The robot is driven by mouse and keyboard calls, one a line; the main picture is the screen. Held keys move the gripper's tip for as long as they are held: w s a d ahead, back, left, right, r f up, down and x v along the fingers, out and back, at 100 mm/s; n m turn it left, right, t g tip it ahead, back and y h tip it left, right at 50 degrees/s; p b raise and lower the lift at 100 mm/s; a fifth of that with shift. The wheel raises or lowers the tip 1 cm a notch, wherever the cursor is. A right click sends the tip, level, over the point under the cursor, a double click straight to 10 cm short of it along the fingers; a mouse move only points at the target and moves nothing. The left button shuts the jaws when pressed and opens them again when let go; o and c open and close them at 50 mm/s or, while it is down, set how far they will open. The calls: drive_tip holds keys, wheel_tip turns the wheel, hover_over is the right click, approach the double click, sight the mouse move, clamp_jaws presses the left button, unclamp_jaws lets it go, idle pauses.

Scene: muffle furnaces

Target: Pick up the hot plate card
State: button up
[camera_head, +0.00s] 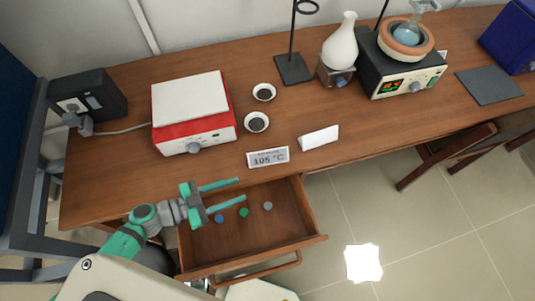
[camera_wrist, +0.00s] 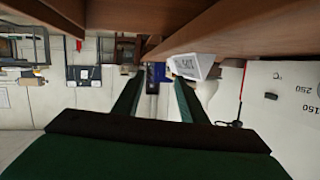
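A small tent-shaped card reading "105 °C" (camera_head: 268,157) stands near the table's front edge, in front of the red hot plate (camera_head: 193,112) and to its right. Its smaller top line is too small to read. A tent card with lettering also shows upside down in the wrist view (camera_wrist: 188,67), beyond the fingertips. A second white card (camera_head: 318,137), blank on the side I see, stands to the right. My gripper (camera_head: 241,189) is open and empty, left of and nearer than the "105 °C" card, above the open drawer. Its two fingers show spread in the wrist view (camera_wrist: 158,80).
The open drawer (camera_head: 313,222) holds several small coloured discs. Two small dishes (camera_head: 264,92) (camera_head: 256,122) stand behind the cards. A stand (camera_head: 294,68), a white flask (camera_head: 341,42) and a black heater (camera_head: 403,75) are farther back. A chair (camera_head: 450,160) is at right.

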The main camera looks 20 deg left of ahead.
sight(268, 154)
drive_tip(key=w+a+r+g, duration=0.1)
drive_tip(key=w, duration=0.3)
drive_tip(key=w+a+r+m+g, duration=0.1)
drive_tip(key=w, duration=0.2)
drive_tip(key=w+a+r+g+h, duration=0.1)
drive_tip(key=w+r, duration=0.1)
drive_tip(key=w, duration=0.2)
drive_tip(key=shift+w+m, duration=0.3)
drive_tip(key=shift+m, duration=0.1)
drive_tip(key=shift+w+d+g, duration=0.15)
drive_tip(key=shift+w+g, duration=0.15)
drive_tip(key=shift+w, duration=0.05)
drive_tip(key=x, duration=0.5)
drive_tip(key=shift+r, duration=0.15)
drive_tip(key=shift+x, duration=2.8)
drive_tip(key=shift+s+d, duration=0.1)
drive_tip(key=shift+s, duration=0.1)
clamp_jaws()
